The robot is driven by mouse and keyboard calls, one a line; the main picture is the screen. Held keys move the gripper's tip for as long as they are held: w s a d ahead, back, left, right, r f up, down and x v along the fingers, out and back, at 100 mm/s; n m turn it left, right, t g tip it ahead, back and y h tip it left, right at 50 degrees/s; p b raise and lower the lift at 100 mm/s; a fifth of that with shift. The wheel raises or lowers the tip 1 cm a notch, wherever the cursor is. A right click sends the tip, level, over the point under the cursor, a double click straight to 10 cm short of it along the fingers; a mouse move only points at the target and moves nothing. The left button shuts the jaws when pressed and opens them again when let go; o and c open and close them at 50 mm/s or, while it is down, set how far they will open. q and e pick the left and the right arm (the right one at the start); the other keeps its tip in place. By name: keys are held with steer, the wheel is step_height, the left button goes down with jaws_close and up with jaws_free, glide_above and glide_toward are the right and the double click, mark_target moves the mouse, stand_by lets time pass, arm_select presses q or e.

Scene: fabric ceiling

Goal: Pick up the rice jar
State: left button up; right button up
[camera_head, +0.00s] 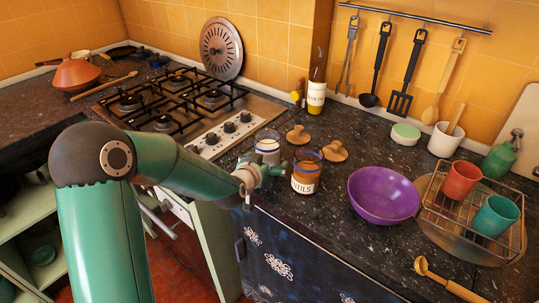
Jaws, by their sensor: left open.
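An open glass jar (267,146) with white contents, which look like rice, stands upright on the dark speckled counter near the stove. A second open glass jar (306,178) with brown contents and a partly hidden white label stands to its right. My left gripper (272,171) is open at the counter's front edge, in front of the white-filled jar and just left of the brown one. It hides the lower part of the white-filled jar. I cannot tell whether it touches either jar. My right gripper is out of view.
Two wooden lids (335,151) lie behind the jars. A purple bowl (384,195) and a wire rack (470,223) with cups stand to the right. The gas stove (172,104) is at the left. A bottle (316,92) stands by the wall.

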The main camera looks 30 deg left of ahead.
mark_target(272, 129)
arm_select(q)
steer(key=c, duration=1.6)
steer(key=shift+r, duration=0.15)
step_height(272, 129, up, 10)
steer(key=shift+f+p, duration=0.25)
steer(key=shift+p, duration=0.6)
step_height(272, 129, up, 10)
steer(key=p, duration=0.5)
steer(key=shift+r, duration=0.15)
